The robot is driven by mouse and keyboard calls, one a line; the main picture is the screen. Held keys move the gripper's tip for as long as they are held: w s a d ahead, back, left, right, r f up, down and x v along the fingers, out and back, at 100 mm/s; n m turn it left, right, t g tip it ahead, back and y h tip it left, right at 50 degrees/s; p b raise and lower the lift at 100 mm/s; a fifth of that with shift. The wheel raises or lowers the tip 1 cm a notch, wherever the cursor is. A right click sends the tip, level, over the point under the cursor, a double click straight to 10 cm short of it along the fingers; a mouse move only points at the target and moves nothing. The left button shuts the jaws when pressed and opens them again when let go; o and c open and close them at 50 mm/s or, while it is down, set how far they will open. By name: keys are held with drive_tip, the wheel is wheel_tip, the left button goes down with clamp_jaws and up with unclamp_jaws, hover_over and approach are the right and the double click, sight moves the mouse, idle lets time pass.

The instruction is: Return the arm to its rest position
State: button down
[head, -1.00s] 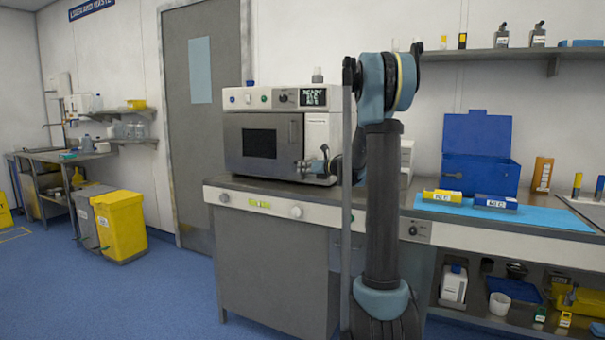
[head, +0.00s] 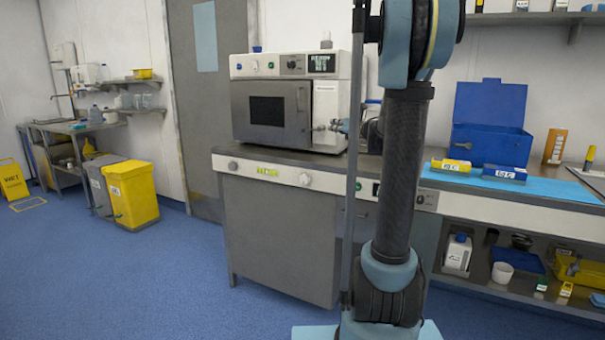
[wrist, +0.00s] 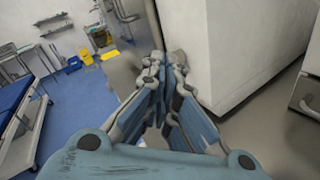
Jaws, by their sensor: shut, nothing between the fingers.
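My arm (head: 404,165) stands upright in front of the counter, with its upper joint cut off by the top of the head view.
The machine (head: 270,108) stands on the counter (head: 270,177), its door shut. A blue box (head: 488,125) and small labelled boxes are on the right. Shelves hold bottles and tubs below. A yellow bin (head: 132,193) and wet-floor sign (head: 12,180) are at left. Blue floor is open at front left.

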drive_tip(key=s+d+r+m+t+h, duration=0.4)
drive_tip(key=s+d+m+h, duration=0.35)
drive_tip(key=m, duration=0.65)
drive_tip(key=s+d+f+m+g+h, duration=0.3)
drive_tip(key=s+f+m+h, duration=0.1)
drive_tip(key=s+f+m, duration=0.25)
drive_tip(key=s+d+f+m+g+h, duration=0.3)
drive_tip(key=s+f+m, duration=0.3)
drive_tip(key=m, duration=0.2)
drive_tip(key=s+a+f+m+g+y, duration=0.2)
drive_tip(key=s+a+f+m+g, duration=0.2)
drive_tip(key=s+f, duration=0.6)
drive_tip(key=s+a+f+m+g+y, duration=0.3)
drive_tip(key=s+a+f+g, duration=0.3)
drive_tip(key=s+f, duration=0.5)
drive_tip(key=s+a+m, duration=0.1)
drive_tip(key=s, duration=0.5)
drive_tip(key=shift+g, duration=0.4)
